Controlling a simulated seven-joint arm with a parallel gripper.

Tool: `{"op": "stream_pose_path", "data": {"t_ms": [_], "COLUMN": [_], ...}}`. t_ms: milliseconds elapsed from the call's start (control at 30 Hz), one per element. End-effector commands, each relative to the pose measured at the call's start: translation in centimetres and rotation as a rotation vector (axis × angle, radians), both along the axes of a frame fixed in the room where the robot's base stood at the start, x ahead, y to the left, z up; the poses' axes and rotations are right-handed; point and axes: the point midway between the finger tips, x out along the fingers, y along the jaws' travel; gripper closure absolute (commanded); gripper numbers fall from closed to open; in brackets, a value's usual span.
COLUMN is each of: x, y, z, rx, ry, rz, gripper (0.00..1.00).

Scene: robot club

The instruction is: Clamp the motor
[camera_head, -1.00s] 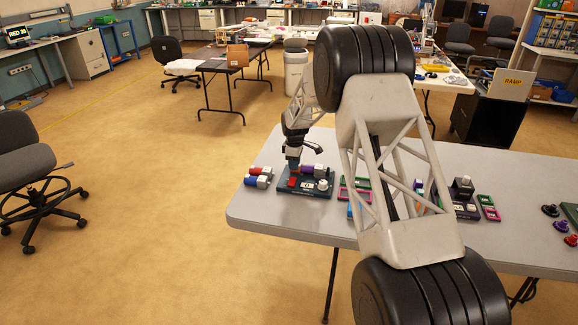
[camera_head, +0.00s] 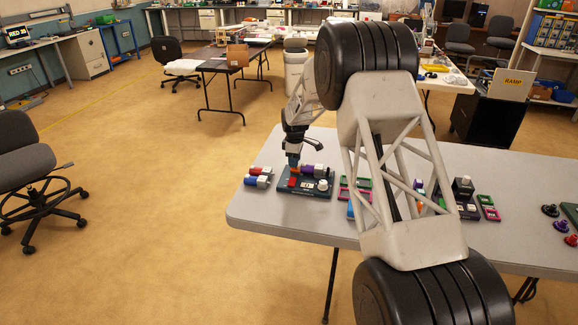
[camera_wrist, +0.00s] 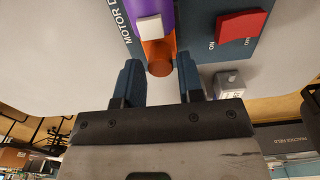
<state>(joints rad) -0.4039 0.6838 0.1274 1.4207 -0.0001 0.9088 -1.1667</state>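A dark motor board (camera_head: 318,192), its label partly readable as "MOTOR D", lies on the grey table. A purple motor (camera_head: 308,170) with a pale end block sits on it; it also shows in the wrist view (camera_wrist: 150,14). An orange lever (camera_wrist: 157,50) stands beside the motor, its rounded end toward my wrist camera. I cannot tell whether the lever is clamped. My gripper (camera_wrist: 158,64) is open, with its blue fingers on either side of the lever's end and a gap on both sides. My gripper (camera_head: 294,164) is above the board.
Red and blue motors (camera_head: 257,181) lie left of the board. Colored frames (camera_head: 356,183) lie to the right. My arm hides part of the table's middle.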

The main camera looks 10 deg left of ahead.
Motion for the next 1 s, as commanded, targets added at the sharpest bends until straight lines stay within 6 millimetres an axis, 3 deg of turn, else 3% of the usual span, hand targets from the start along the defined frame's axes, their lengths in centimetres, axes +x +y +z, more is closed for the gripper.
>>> {"op": "stream_pose_path", "data": {"t_ms": [700, 1000], "x": [0.0, 0.0], "y": [0.0, 0.0], "z": [4.0, 4.5], "rx": [0.000, 0.000], "ry": [0.001, 0.001], "rz": [0.000, 0.000], "gripper": [0.65, 0.65]}}
